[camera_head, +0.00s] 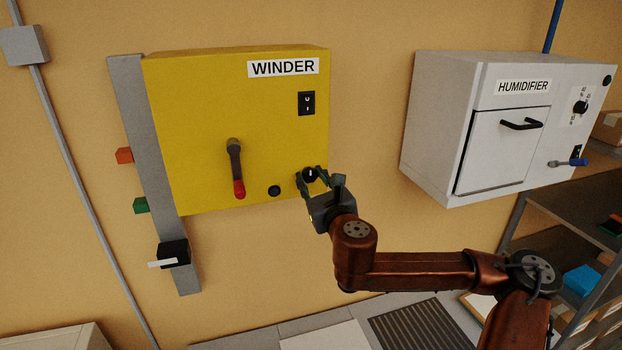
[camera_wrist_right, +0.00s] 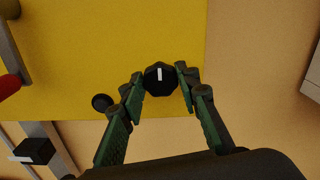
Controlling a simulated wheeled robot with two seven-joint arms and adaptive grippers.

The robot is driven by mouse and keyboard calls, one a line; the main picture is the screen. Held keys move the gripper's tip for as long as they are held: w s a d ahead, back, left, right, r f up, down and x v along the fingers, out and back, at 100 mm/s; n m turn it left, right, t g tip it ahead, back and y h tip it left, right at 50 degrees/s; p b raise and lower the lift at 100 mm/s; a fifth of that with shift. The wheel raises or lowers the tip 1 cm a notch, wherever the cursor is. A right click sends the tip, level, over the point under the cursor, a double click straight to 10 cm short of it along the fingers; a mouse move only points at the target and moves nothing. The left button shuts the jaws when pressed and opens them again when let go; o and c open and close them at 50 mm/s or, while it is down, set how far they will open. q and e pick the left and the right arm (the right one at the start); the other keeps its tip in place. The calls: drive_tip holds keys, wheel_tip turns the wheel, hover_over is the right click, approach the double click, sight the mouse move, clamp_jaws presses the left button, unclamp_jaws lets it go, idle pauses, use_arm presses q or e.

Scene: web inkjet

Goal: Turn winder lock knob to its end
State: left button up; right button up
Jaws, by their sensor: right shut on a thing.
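The winder is a yellow box (camera_head: 200,120) on the wall with a "WINDER" label. Its lock knob (camera_head: 309,174) is a black round knob with a white mark near the box's lower right corner. In the right wrist view the knob (camera_wrist_right: 160,79) has its white mark pointing about straight up and down. My right gripper (camera_head: 312,179) is at the knob, and its green fingers in the right wrist view (camera_wrist_right: 160,84) are closed on the knob's two sides. My left gripper is in neither view.
A lever with a red grip (camera_head: 238,188) and a small black button (camera_head: 274,190) sit left of the knob. A black rocker switch (camera_head: 306,103) is above it. A white humidifier (camera_head: 432,130) hangs to the right. The wall between the boxes is bare.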

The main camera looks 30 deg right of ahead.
drive_tip(key=shift+f, duration=0.2)
drive_tip(key=o, duration=1.1)
drive_tip(key=shift+r, duration=0.1)
drive_tip(key=shift+o, duration=0.2)
drive_tip(key=shift+r, duration=0.1)
wheel_tip(320, 180, up, 10)
drive_tip(key=shift+f, duration=0.1)
